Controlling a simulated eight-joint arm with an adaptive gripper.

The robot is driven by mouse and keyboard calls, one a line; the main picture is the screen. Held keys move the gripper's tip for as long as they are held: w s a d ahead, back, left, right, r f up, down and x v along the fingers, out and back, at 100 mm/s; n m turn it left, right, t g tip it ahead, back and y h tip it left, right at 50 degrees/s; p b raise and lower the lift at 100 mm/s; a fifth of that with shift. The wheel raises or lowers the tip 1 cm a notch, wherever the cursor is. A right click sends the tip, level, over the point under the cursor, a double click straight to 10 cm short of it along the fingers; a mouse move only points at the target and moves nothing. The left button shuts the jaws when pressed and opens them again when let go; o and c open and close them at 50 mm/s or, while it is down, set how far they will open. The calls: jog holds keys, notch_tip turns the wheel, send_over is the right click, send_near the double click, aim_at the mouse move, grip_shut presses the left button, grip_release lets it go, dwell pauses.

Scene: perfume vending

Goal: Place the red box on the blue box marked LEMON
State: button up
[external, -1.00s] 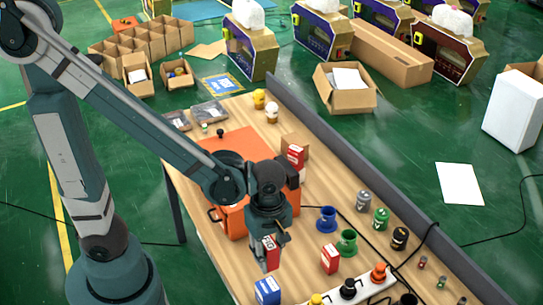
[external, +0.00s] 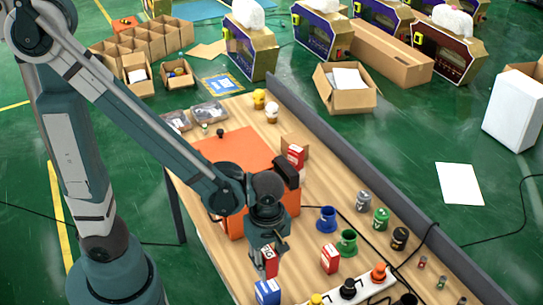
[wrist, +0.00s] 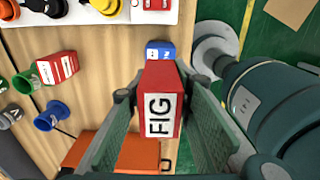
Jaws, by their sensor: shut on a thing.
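My gripper (external: 269,252) is shut on a red box (external: 271,262), which it holds upright above the table. In the wrist view the red box (wrist: 160,112), marked FIG, sits between the two fingers of the gripper (wrist: 163,95). The blue box (external: 267,291) stands on the table near its front edge, just below the held box in the external picture. In the wrist view the blue box (wrist: 160,47) shows partly behind the red box, its label mostly hidden. I cannot tell whether the two boxes touch.
Another red box (external: 331,258) stands to the right, and one more (external: 295,156) is farther back. An orange case (external: 240,150) lies behind the gripper. A white strip (external: 362,289) with coloured knobs is right of the blue box. Green (external: 347,243) and blue (external: 326,219) cups stand nearby.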

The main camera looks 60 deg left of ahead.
aim_at(267, 252)
jog(key=shift+f, duration=1.5)
jog(key=shift+f+b, duration=0.35)
jog(key=shift+f, duration=1.5)
jog(key=shift+f, duration=0.15)
jog(key=o, duration=0.9)
jog(key=shift+r, duration=0.25)
jog(key=shift+r+p, duration=0.7)
jog(key=shift+r, duration=5.2)
